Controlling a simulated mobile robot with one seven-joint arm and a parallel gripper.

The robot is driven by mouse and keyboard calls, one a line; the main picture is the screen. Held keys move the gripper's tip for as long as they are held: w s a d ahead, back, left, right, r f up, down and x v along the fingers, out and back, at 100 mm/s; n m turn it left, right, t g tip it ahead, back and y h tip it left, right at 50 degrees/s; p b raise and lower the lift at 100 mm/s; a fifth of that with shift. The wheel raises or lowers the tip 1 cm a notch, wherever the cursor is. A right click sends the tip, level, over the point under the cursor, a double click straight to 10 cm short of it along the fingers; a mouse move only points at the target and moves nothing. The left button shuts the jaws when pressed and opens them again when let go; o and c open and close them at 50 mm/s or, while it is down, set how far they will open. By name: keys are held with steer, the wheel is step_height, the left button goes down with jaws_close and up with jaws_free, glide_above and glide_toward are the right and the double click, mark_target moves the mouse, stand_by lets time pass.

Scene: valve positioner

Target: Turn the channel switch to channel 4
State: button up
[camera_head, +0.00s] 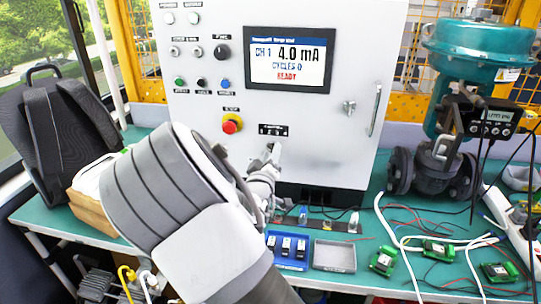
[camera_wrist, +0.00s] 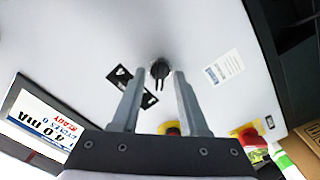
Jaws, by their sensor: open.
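The channel switch is a small black rotary knob (camera_wrist: 160,69) on the cabinet's white front. In the wrist view it sits between my fingertips, with bare panel showing on both sides. My gripper (camera_wrist: 159,74) is open and points at the panel; I cannot tell whether the fingers reach around the knob. In the head view my gripper (camera_head: 272,155) is just below the black label plate (camera_head: 273,130), and the knob is mostly hidden there. The display (camera_head: 289,58) reads CH 1, 4.0 mA, CYCLES 0, READY.
A red emergency button (camera_head: 232,123) on yellow is left of my gripper. Small buttons and a black knob (camera_head: 222,52) are above it. A door handle (camera_head: 374,110) is at right. Below are a blue tray (camera_head: 290,265), circuit boards and cables; a teal valve (camera_head: 478,45) stands right.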

jaws_close()
steer(key=shift+f, duration=0.1)
stand_by(0.5)
steer(key=m+b, duration=1.7)
steer(key=shift+m, duration=0.4)
stand_by(0.4)
jaws_free()
